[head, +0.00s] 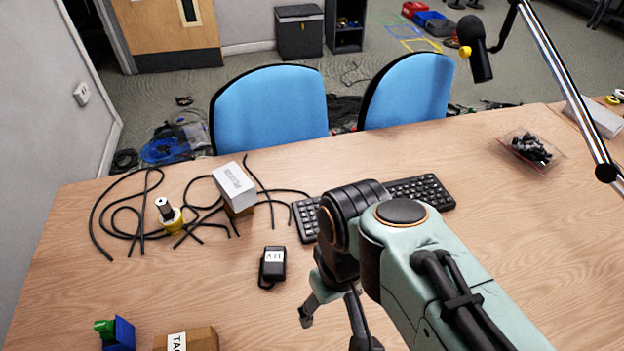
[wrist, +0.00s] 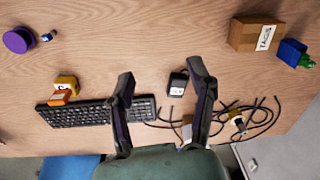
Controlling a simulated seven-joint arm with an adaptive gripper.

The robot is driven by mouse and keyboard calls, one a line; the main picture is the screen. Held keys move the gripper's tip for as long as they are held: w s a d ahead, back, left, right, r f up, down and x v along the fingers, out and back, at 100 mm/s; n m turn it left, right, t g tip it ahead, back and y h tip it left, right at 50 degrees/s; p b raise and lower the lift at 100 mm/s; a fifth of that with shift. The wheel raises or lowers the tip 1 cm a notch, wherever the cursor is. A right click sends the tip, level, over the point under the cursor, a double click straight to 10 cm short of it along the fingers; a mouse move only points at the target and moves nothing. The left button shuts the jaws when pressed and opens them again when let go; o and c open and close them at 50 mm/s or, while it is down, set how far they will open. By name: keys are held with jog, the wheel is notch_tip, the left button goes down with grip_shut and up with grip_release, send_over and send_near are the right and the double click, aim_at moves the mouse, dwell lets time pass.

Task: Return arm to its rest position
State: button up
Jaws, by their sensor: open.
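My gripper (head: 338,322) hangs over the middle of the wooden table, in front of the keyboard (head: 432,191), with my arm reaching in from the lower right. In the wrist view my gripper (wrist: 160,82) has its two fingers spread wide apart, with nothing held between them. A black power adapter (head: 273,262) with a white label lies on the table left of my gripper. In the wrist view the adapter (wrist: 178,84) shows beside the right finger, apparently below it. My arm hides part of the keyboard and the table behind it.
Loose black cables (head: 110,207) lie at the left around a yellow-based object (head: 171,218) and a white box (head: 234,185). A cardboard box (head: 200,340) and a blue bin (head: 119,333) stand at the front left. A microphone arm (head: 560,80) overhangs the right. The table right of the keyboard is mostly clear.

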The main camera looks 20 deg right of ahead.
jog(key=shift+m, duration=0.5)
jog(key=s, duration=0.1)
jog(key=s+f, duration=0.1)
jog(key=s, duration=0.2)
jog(key=shift+d+f, duration=0.25)
jog(key=shift+d, duration=0.1)
dwell(0.3)
